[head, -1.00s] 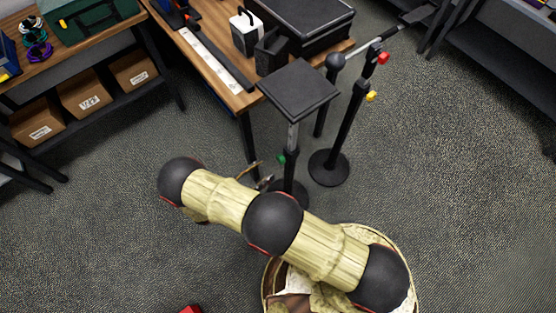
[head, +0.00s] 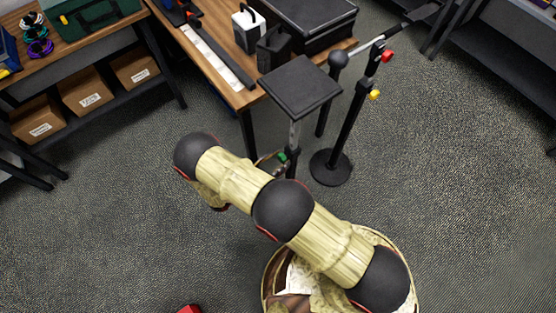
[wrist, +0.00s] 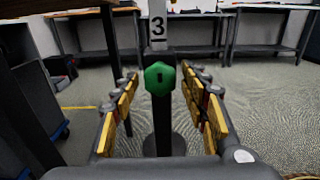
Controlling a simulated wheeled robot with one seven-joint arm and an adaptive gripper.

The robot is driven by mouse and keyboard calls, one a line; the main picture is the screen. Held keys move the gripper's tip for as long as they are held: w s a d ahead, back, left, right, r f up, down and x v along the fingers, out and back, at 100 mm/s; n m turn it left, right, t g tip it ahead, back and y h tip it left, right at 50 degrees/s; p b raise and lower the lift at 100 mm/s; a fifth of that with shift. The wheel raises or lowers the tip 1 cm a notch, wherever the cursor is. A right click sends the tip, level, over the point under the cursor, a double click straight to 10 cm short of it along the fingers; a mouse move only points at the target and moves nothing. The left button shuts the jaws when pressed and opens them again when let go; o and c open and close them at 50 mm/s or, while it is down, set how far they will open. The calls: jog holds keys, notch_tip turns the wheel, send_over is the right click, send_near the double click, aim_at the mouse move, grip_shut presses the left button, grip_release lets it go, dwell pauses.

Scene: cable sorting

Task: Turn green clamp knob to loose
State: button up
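The green clamp knob (wrist: 160,78) is on a black upright post below a grey tube marked "3" in the wrist view. In the head view the knob (head: 282,157) shows small on the stand under a square black top plate (head: 300,86). My gripper (wrist: 160,84) is open, its yellow-padded fingers on the left and right of the knob with gaps on both sides. In the head view my arm hides much of the gripper and the stand's base. The knob's tightness cannot be told.
A second stand with a red knob (head: 387,56) and a yellow knob (head: 375,95) stands to the right. A wooden table (head: 240,97) with black cases is behind. A shelf with cardboard boxes (head: 87,92) is at the left. Open floor lies around my arm.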

jog(key=c, duration=0.9)
jog(key=shift+n, duration=0.4)
jog(key=shift+c, duration=0.2)
jog(key=n, duration=1.9)
jog(key=o, duration=1)
jog(key=shift+o, duration=0.9)
